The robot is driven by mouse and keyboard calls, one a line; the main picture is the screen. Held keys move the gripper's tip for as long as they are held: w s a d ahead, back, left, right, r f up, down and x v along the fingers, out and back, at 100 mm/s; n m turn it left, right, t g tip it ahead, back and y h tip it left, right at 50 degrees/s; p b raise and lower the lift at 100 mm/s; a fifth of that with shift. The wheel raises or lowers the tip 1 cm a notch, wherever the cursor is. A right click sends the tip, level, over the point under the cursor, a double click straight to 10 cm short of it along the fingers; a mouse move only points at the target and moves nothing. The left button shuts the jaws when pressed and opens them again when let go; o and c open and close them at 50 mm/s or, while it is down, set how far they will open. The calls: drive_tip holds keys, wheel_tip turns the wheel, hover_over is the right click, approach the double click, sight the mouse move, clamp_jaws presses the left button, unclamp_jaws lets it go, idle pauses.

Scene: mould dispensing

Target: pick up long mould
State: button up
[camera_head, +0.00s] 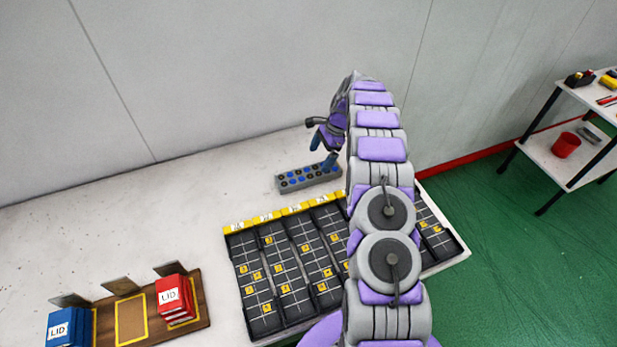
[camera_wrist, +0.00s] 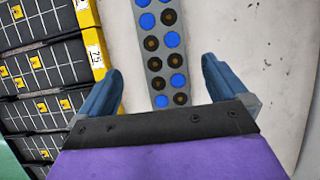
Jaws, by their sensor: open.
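The long mould is a grey bar with two rows of round cavities, some blue and some dark with brownish centres. In the head view the long mould (camera_head: 308,178) lies on the white table behind the black grid tray. In the wrist view the long mould (camera_wrist: 154,63) runs up from between my fingers to the top edge. My gripper (camera_wrist: 158,78) is open, with one blue finger on each side of the mould's near end and gaps between. In the head view my gripper (camera_head: 324,150) is above the mould, partly hidden by my arm.
The black grid tray (camera_head: 262,240) with yellow number tags lies in front of the mould; it shows at left in the wrist view (camera_wrist: 40,72). A wooden holder (camera_head: 203,302) has red and blue LID stacks (camera_head: 175,297). A shelf cart (camera_head: 560,160) stands right. Table left of the mould is clear.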

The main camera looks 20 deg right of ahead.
sight(309, 172)
drive_tip(key=x, duration=0.3)
drive_tip(key=b+x, duration=0.1)
drive_tip(key=x, duration=0.1)
drive_tip(key=b+x, duration=0.1)
drive_tip(key=x, duration=0.2)
drive_tip(key=shift+w+a+f, duration=0.2)
drive_tip(key=shift+w+a, duration=0.05)
drive_tip(key=shift+w, duration=0.05)
drive_tip(key=c, duration=1.4)
drive_tip(key=shift+r, duration=0.15)
